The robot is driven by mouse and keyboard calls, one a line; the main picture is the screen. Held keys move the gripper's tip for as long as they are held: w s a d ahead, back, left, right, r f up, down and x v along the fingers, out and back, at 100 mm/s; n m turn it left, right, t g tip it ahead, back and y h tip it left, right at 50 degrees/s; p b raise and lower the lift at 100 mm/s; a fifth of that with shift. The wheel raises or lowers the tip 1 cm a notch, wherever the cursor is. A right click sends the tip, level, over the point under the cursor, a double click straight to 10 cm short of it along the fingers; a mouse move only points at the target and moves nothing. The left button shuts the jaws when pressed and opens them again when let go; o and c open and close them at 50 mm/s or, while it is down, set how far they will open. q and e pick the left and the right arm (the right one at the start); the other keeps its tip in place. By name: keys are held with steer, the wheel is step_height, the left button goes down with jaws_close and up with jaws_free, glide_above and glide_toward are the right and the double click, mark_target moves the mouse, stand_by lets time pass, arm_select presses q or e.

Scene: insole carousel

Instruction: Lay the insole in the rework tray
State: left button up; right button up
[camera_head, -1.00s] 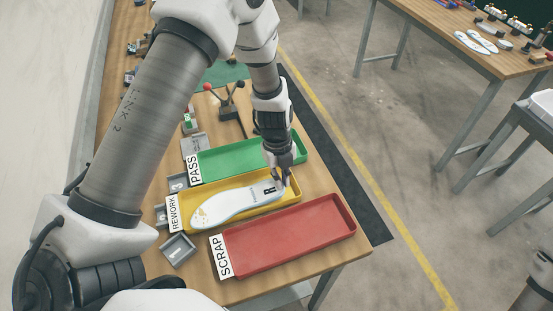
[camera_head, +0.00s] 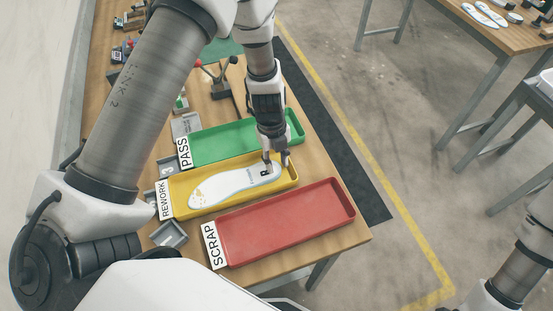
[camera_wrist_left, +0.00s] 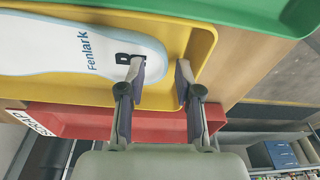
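The white insole (camera_head: 235,185) lies in the yellow rework tray (camera_head: 205,213), its printed end toward the tray's right end. In the left wrist view the insole (camera_wrist_left: 60,45) shows the word Fenlark and a dark label, and the yellow tray's wall (camera_wrist_left: 206,50) runs past its end. My left gripper (camera_head: 276,160) is at the printed end of the insole. My right gripper is out of view.
The green pass tray (camera_head: 215,145) lies behind the rework tray, and the red scrap tray (camera_head: 285,222) lies in front. Small grey bins (camera_head: 168,235) stand at the trays' left ends. A red-knobbed lever fixture (camera_head: 222,82) stands farther back.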

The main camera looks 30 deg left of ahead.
arm_select(q)
steer(key=shift+w+r, duration=0.1)
steer(key=shift+r, duration=0.1)
step_height(320, 180, up, 11)
steer(key=a+b, duration=0.1)
steer(key=b, duration=0.1)
steer(key=shift+w+a+r, duration=0.2)
steer(key=shift+w+a, duration=0.15)
steer(key=shift+w, duration=0.1)
